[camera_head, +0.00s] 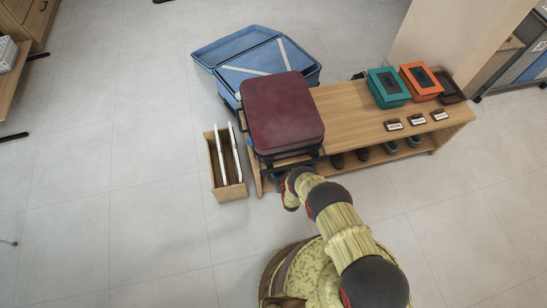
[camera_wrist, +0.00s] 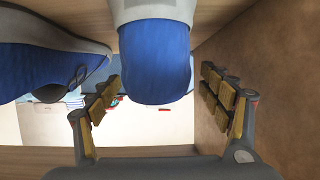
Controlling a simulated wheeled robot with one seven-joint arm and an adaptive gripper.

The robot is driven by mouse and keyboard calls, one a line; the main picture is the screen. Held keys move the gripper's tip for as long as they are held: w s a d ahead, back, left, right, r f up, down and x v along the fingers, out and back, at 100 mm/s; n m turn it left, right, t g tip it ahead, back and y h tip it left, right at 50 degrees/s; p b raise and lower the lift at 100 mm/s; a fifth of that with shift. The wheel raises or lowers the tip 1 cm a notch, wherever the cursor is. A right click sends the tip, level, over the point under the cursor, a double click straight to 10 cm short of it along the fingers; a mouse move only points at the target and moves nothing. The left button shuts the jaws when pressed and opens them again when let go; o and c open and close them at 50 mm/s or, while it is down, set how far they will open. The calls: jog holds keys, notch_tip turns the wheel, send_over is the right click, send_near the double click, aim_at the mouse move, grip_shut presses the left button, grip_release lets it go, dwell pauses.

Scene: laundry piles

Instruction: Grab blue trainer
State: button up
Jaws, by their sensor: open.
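In the wrist view, a blue trainer (camera_wrist: 155,62) with a pale grey sole shows end-on at the top middle, between the fingers of my gripper (camera_wrist: 165,97). The gripper is open, and I see no finger contact with the trainer. A second blue trainer (camera_wrist: 45,70) with a grey sole edge lies to the left, partly out of frame. The picture looks upside down, with the soles toward the upper board.
The wooden bench (camera_head: 345,119) carries a maroon suitcase (camera_head: 282,112), a teal box (camera_head: 388,87) and an orange box (camera_head: 421,81). Dark shoes (camera_head: 362,153) sit on its lower shelf. A brown panel (camera_wrist: 210,45) stands close on the gripper's right. A wooden rack (camera_head: 216,165) stands left.

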jog(key=shift+b+x, duration=0.4)
jog(key=shift+x, duration=0.55)
jog(key=shift+w+r+b+x, duration=0.15)
jog(key=shift+b+x, duration=0.25)
jog(key=shift+x, duration=0.45)
jog(key=shift+r+b+x, duration=0.25)
jog(key=shift+b+x, duration=0.2)
jog(key=shift+x, duration=0.45)
jog(key=shift+w+r+b+x, duration=0.15)
jog(key=shift+b+x, duration=0.25)
jog(key=shift+x, duration=0.45)
jog(key=shift+c, duration=0.3)
jog(key=shift+s, duration=0.1)
jog(key=c, duration=1.4)
jog(key=shift+r, duration=0.1)
jog(key=shift+c, duration=0.2)
